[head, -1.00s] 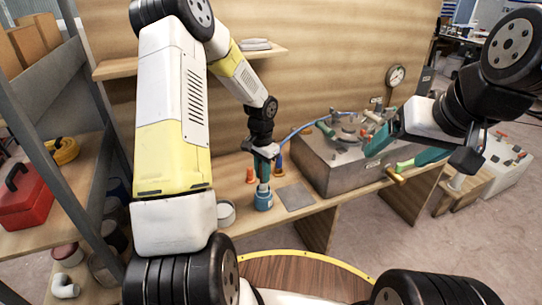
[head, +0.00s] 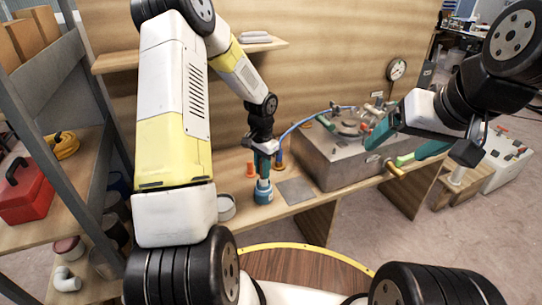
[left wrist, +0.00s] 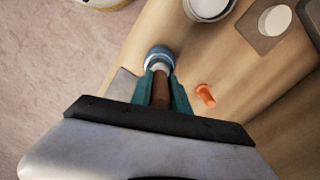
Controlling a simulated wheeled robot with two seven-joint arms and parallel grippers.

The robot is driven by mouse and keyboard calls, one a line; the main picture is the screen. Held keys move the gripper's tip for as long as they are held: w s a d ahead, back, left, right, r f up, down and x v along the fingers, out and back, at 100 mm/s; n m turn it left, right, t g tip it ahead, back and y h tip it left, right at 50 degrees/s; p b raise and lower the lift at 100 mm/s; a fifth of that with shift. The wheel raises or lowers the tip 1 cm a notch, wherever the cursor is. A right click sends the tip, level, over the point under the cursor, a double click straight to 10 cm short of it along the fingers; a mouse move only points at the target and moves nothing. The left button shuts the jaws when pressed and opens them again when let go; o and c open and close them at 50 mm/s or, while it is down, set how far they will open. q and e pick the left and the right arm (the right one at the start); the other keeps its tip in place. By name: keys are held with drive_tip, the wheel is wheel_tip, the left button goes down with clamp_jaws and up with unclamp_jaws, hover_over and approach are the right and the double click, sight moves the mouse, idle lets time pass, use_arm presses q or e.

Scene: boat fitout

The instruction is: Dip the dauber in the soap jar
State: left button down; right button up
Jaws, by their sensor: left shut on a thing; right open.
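My left gripper (head: 263,160) is shut on the dauber, whose brown handle (left wrist: 160,88) shows between the teal fingers in the left wrist view. The small blue soap jar (head: 263,193) stands upright on the bench directly below; its rim also shows in the left wrist view (left wrist: 158,53). The dauber's pale lower part (left wrist: 161,68) lines up with the jar mouth. The fingertips are just above the jar. I cannot tell how deep the dauber's hidden end sits. My right gripper (head: 387,150) is open and empty by the metal box's right side.
A grey metal box (head: 340,170) with valves and fittings stands right of the jar. A flat grey plate (head: 295,190) lies between them. An orange cone (head: 250,169) and a pale round tin (head: 225,207) are near the jar. A shelf (head: 180,60) runs along the wall.

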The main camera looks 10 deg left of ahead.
use_arm(q)
drive_tip(key=shift+f, duration=0.55)
idle(1.1)
drive_tip(key=shift+r, duration=3.55)
drive_tip(key=s+f+n, duration=0.1)
drive_tip(key=n, duration=0.1)
drive_tip(key=s+f+n, duration=0.1)
drive_tip(key=s+n, duration=0.1)
drive_tip(key=s+d+f+n, duration=0.1)
drive_tip(key=s+n, duration=0.1)
drive_tip(key=shift+n, duration=0.3)
